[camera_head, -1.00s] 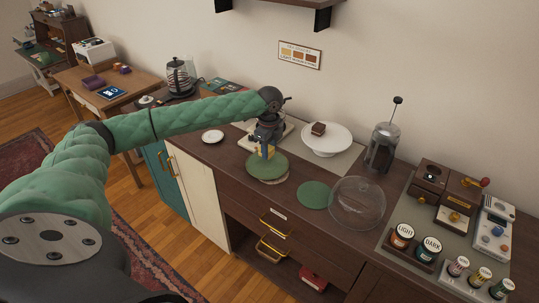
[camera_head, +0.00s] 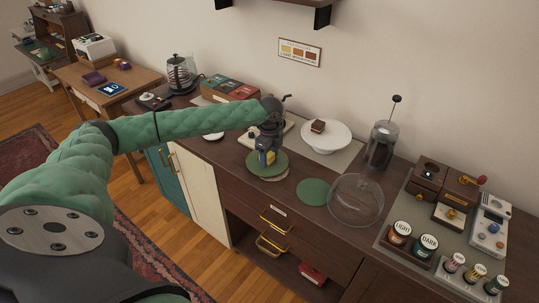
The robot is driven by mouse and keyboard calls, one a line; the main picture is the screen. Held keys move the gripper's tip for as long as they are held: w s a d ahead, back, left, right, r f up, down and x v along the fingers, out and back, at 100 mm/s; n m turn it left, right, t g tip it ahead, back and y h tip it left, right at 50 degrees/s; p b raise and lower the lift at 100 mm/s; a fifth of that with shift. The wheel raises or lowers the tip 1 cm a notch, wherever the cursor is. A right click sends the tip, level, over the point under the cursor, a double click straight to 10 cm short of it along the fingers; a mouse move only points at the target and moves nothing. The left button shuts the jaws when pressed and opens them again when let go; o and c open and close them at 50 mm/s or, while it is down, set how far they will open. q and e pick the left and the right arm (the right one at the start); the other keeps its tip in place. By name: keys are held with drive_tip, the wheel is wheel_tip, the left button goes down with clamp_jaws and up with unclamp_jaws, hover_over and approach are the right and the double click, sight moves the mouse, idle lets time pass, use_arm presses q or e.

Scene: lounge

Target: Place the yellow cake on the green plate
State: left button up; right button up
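My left gripper (camera_head: 266,160) points down over the green plate (camera_head: 282,170) on the dark wooden counter. Small parts of the yellow cake (camera_head: 261,158) show between its fingers, which look closed on it. The cake is mostly hidden by the gripper, low over the plate; whether it touches the plate I cannot tell. A pale round edge shows under the plate's front. My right gripper is not in view.
A second green disc (camera_head: 313,191) and a clear dome (camera_head: 355,200) lie to the right. A white cake stand (camera_head: 327,139) with a dark-topped cake piece (camera_head: 318,126) stands behind. A French press (camera_head: 381,146) and grinders stand farther right.

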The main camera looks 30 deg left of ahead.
sight(269, 155)
use_arm(q)
drive_tip(key=shift+r, duration=0.1)
drive_tip(key=shift+r, duration=0.25)
wheel_tip(269, 155, up, 12)
drive_tip(key=b, duration=0.4)
drive_tip(key=shift+f, duration=0.25)
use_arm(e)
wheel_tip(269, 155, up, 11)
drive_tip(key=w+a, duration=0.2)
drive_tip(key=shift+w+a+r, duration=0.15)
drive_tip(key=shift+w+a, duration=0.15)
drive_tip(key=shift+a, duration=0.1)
use_arm(q)
drive_tip(key=shift+f, duration=0.1)
